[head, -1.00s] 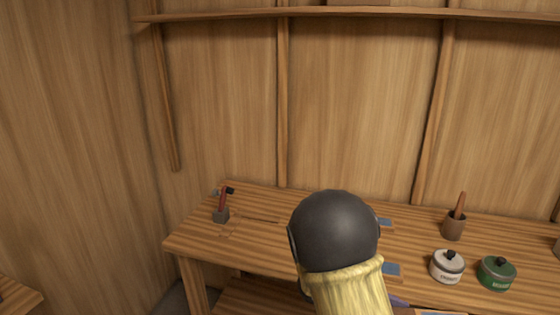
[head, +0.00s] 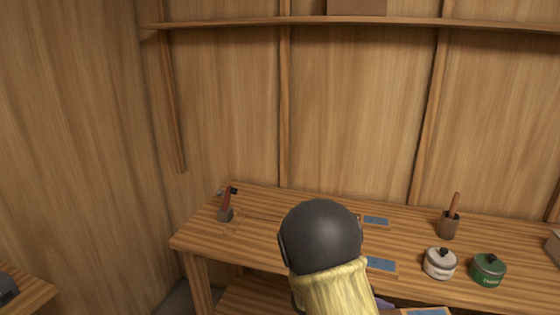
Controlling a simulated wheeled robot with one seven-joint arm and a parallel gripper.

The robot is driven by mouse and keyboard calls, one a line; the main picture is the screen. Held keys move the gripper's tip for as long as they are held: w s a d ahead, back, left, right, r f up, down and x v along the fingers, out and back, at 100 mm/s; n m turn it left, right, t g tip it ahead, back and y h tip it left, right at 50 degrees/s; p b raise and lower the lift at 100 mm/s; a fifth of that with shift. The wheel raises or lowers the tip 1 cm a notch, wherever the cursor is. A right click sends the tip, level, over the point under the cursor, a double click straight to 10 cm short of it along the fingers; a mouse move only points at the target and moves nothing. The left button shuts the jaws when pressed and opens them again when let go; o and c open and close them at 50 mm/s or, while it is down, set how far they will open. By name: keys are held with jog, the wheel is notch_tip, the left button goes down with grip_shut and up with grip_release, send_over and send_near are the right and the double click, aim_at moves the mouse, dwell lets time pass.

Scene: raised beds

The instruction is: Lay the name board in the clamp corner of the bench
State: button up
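The wooden bench (head: 200,243) runs along the back wall. At its far left corner stands a clamp (head: 226,206) with a grey base and a red upright handle. Blue-faced wooden boards lie on the bench: one (head: 376,221) toward the back, one (head: 381,264) nearer the front, and part of another (head: 428,312) at the bottom edge. I cannot tell which is the name board. My gripper is hidden and does not show.
A shelf (head: 230,22) crosses the wall above. The bench's left end is mostly clear.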

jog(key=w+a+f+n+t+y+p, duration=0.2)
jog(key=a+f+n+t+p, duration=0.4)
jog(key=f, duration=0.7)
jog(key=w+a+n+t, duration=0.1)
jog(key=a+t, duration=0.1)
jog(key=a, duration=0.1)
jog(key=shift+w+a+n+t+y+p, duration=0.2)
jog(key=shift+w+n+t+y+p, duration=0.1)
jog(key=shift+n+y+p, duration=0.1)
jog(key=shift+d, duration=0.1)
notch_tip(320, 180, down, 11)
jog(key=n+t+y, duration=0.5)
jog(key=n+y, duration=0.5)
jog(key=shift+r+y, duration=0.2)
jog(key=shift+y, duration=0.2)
